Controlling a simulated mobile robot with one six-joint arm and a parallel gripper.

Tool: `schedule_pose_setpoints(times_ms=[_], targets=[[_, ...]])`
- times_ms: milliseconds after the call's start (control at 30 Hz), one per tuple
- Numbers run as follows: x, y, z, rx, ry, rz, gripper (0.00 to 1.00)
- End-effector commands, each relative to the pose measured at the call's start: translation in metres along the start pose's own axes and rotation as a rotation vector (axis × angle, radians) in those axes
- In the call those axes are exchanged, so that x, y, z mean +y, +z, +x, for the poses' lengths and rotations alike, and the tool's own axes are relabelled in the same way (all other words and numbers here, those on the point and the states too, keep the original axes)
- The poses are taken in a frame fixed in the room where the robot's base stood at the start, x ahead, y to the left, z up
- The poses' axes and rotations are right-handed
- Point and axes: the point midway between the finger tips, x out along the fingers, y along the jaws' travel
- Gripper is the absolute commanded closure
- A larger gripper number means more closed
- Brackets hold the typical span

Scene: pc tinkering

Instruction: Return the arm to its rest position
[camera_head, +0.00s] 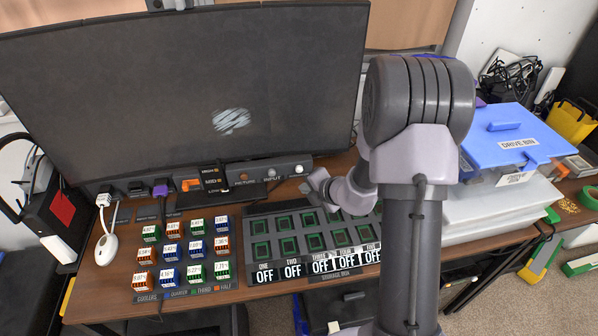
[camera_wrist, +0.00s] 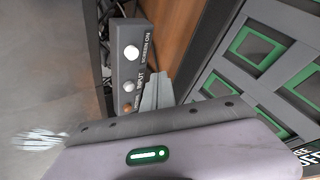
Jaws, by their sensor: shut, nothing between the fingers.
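My arm reaches over the desk from the lower right in the head view, its upper link upright and its elbow high in front of the monitor's right edge. My gripper (camera_head: 316,184) is at the end of the folded wrist, above the back of the storage box and in front of the control strip. It is shut and empty. In the wrist view the grey fingers of my gripper (camera_wrist: 155,92) show beside the control strip's knobs. My arm hides the right part of the storage box (camera_head: 252,279).
A large monitor (camera_head: 150,95) stands behind the control strip (camera_head: 240,178). Several coloured cooler blocks (camera_head: 168,250) stand at the left. A blue-lidded drive bin (camera_head: 505,133) sits on clear boxes at the right. A white mouse-like device (camera_head: 106,248) lies at the left edge.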

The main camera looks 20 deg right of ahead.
Motion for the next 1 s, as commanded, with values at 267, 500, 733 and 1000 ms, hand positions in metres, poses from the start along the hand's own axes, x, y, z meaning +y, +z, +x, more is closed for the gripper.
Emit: schedule_pose_setpoints(times_ms=[267, 500, 733, 1000], targets=[[-0.004, -0.005, -0.007, 0.0, 0.0, 0.0, 1.0], [-0.004, -0.005, -0.007, 0.001, 0.001, -0.004, 1.0], [0.099, -0.076, -0.074, 0.149, 0.189, -0.752, 1.0], [0.109, -0.225, -0.271, 0.318, 0.56, -2.774, 1.0]])
